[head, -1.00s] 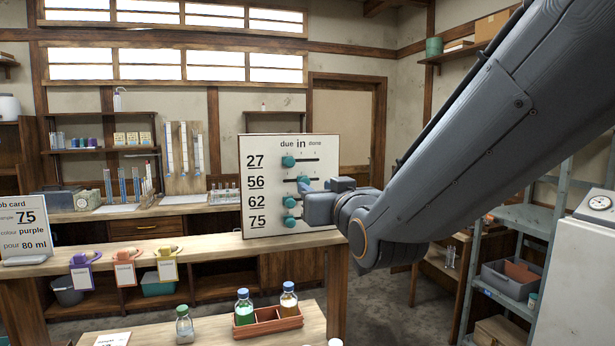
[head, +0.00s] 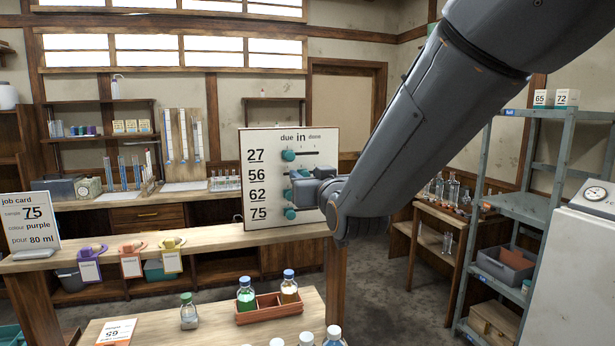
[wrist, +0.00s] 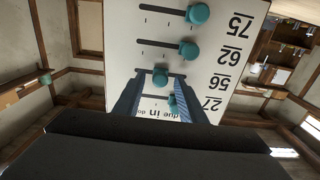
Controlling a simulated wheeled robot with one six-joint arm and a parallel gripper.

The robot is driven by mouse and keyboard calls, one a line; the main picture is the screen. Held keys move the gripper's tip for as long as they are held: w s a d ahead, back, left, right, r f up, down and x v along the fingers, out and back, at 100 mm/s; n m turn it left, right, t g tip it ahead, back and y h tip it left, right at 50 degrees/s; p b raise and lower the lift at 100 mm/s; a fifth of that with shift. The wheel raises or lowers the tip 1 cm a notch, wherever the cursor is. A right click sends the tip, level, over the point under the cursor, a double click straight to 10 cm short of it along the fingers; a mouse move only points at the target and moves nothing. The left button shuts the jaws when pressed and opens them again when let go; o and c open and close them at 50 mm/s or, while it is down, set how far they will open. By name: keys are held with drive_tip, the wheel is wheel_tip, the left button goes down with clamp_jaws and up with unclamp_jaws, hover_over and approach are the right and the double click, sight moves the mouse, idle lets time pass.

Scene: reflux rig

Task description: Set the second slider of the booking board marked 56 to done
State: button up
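The white booking board (head: 270,140) stands upright on the counter, with rows 27, 56, 62 and 75 and the headings due, in and done. The teal knobs of 27 (head: 288,155), 62 (head: 288,195) and 75 (head: 290,214) sit at the due end. The knob of row 56 (wrist: 160,77) is near the middle of its slot, under in. My gripper (wrist: 158,84) is open at the board, its two fingers on either side of the 56 knob, with small gaps visible.
The board stands on a wooden counter (head: 200,246). A job card (head: 32,222) stands at its left. A lower table in front holds bottles and a red-brown rack (head: 268,309). A grey shelf unit (head: 520,205) and white cabinet (head: 580,270) are at the right.

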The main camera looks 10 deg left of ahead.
clamp_jaws()
drive_tip(key=shift+w+d+b, duration=0.3)
drive_tip(key=shift+d+b, duration=0.05)
drive_tip(key=shift+d, duration=0.25)
drive_tip(key=shift+w+d+b, duration=0.25)
drive_tip(key=shift+d+b, duration=0.1)
drive_tip(key=shift+d, duration=0.25)
drive_tip(key=shift+w+d+b, duration=0.3)
drive_tip(key=shift+d+b, duration=0.05)
drive_tip(key=shift+d, duration=0.25)
unclamp_jaws()
drive_tip(key=shift+w+d, duration=0.1)
drive_tip(key=shift+d, duration=0.05)
drive_tip(key=shift+s, duration=0.2)
drive_tip(key=b+v, duration=0.2)
drive_tip(key=v, duration=0.5)
drive_tip(key=shift+s+b, duration=0.25)
drive_tip(key=shift+b, duration=0.15)
